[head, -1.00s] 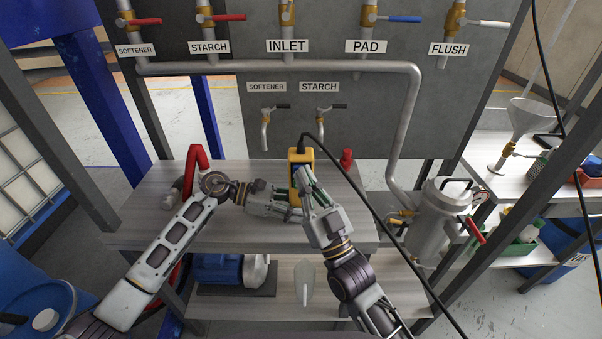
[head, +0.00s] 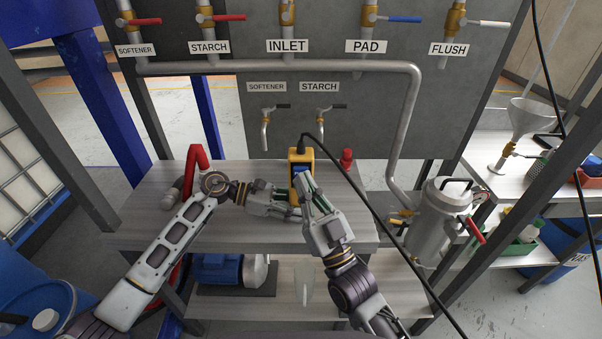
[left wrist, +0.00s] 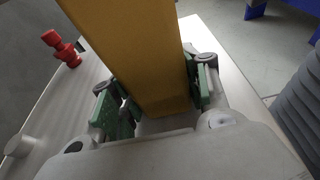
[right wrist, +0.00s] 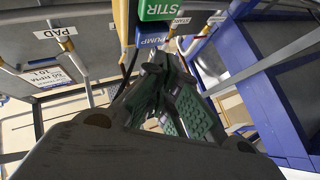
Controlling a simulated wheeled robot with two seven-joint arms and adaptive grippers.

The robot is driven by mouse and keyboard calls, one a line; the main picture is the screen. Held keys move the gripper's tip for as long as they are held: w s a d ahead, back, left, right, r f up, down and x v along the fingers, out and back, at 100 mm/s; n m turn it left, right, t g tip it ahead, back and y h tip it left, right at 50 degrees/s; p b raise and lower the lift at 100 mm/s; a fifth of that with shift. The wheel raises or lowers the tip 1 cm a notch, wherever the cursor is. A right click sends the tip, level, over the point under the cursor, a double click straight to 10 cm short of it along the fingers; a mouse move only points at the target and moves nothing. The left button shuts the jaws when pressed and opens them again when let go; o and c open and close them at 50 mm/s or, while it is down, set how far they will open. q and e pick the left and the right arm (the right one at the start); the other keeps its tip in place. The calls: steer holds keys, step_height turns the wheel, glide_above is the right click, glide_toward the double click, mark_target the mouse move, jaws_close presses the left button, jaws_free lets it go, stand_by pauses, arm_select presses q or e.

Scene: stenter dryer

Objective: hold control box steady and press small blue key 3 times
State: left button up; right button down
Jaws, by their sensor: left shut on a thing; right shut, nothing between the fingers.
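The yellow control box (head: 292,157) stands upright above the bench, with a black cable from its top. My left gripper (head: 290,200) is shut on its lower part. In the left wrist view the yellow body (left wrist: 145,50) sits between the green finger pads (left wrist: 155,100). My right gripper (head: 301,180) is shut and empty, its tips in front of the box's face. In the right wrist view a green key (right wrist: 158,10) marked STIR and a blue key (right wrist: 152,40) marked PUMP show just beyond the fingertips (right wrist: 160,62). I cannot tell whether they touch.
A red object (head: 346,158) stands on the bench right of the box. The black cable passes right of my right arm. A steel canister (head: 432,220) is at the right. Taps hang on the panel behind.

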steer(key=shift+s, duration=0.1)
steer(key=shift+s, duration=2.45)
stand_by(0.5)
steer(key=shift+s, duration=1.9)
steer(key=shift+w, duration=0.2)
steer(key=w, duration=0.8)
steer(key=shift+w, duration=0.25)
steer(key=shift+w, duration=0.5)
stand_by(1.3)
